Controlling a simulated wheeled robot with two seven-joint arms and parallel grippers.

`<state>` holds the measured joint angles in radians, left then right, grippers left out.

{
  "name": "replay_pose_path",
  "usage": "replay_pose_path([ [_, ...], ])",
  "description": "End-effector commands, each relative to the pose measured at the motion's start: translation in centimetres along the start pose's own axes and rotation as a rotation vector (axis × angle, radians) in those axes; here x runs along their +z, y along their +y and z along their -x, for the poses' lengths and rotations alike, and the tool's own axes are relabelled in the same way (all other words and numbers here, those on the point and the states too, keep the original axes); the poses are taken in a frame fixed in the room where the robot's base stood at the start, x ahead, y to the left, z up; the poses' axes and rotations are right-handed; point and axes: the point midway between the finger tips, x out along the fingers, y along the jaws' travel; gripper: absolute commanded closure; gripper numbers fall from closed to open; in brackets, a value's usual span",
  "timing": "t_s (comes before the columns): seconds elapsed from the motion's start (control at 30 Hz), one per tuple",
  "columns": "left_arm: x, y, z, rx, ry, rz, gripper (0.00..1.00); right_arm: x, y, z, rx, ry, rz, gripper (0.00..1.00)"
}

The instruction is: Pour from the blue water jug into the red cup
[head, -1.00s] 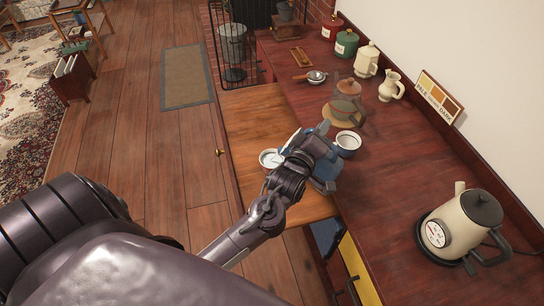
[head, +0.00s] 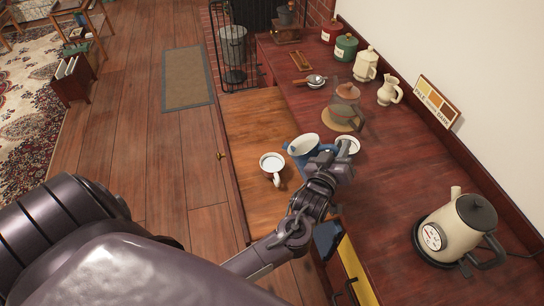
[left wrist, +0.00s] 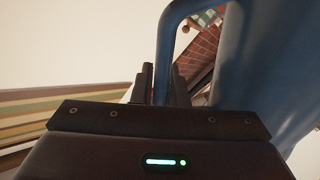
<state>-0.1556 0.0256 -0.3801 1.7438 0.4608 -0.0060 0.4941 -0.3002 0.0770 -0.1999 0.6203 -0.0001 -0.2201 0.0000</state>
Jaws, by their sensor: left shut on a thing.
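The blue water jug (head: 299,155) is in my left gripper (head: 325,160), with its pale open mouth visible in the head view. It looks tilted to the left, above the wooden board. In the left wrist view the blue jug (left wrist: 245,70) fills the right side, and the fingers (left wrist: 155,85) are shut on its handle. Another cup (head: 347,145), pale inside, is just right of the jug, partly hidden by my gripper. My right gripper is not in view.
A glass coffee pot (head: 346,104) stands beyond the jug. A cream kettle (head: 453,228) is at the right. Canisters and pitchers line the wall. The light wooden board (head: 250,120) has clear room at its far end.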

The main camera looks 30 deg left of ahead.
Motion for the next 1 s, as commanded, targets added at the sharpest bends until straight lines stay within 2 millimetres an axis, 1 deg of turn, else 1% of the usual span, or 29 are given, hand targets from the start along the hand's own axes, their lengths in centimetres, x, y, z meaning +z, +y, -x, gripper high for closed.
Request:
replay_pose_path([
  [0.03,-0.5,1.0,-0.1,0.006,0.007,-0.026,1.0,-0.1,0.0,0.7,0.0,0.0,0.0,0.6],
  [0.1,-0.3,1.9,-0.1,0.007,0.007,-0.079,1.0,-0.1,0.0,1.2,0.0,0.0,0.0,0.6],
  [0.17,0.9,2.0,-0.1,0.006,0.006,-0.133,1.0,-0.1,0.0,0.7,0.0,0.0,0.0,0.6],
  [0.3,2.8,2.8,-0.1,0.007,0.008,-0.261,1.0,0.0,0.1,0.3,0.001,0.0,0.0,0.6],
  [0.5,5.3,3.2,-0.1,0.007,0.01,-0.43,1.0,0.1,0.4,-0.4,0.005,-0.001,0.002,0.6],
  [0.7,7.0,3.2,-0.1,0.007,0.011,-0.541,1.0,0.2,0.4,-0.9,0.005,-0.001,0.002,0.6],
  [1.0,7.5,3.2,-0.1,0.005,0.013,-0.59,1.0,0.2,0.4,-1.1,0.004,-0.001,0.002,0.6],
])
